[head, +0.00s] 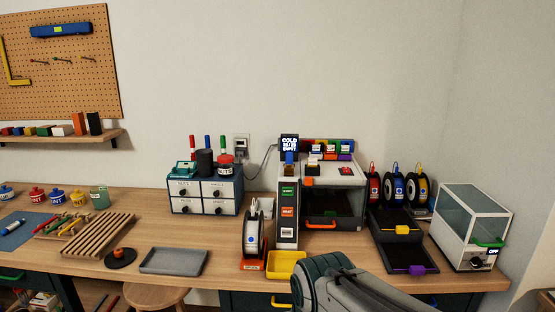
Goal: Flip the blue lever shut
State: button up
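A small blue piece (289,157) that looks like the blue lever stands upright at the top of the narrow white panel (287,222), just below a dark display reading "COLD". It is too small to tell its exact position. The printer (335,190), a box with a dark front window, stands right of the panel. A row of coloured parts (328,147) runs along its top back; some look blue. A grey and teal part of my arm reaches in at the bottom centre, in front of the bench. My gripper's fingers do not show.
A spool in an orange stand (252,250) and a yellow tray (285,264) stand in front of the panel. Black trays (408,254), several spools and a clear-sided box (472,225) fill the right. A grey tray (174,261) lies left of the spool.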

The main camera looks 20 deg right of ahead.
aim_at(289, 155)
jog(key=u, duration=0.05)
jog(key=i, duration=1.3)
jog(key=z, duration=0.65)
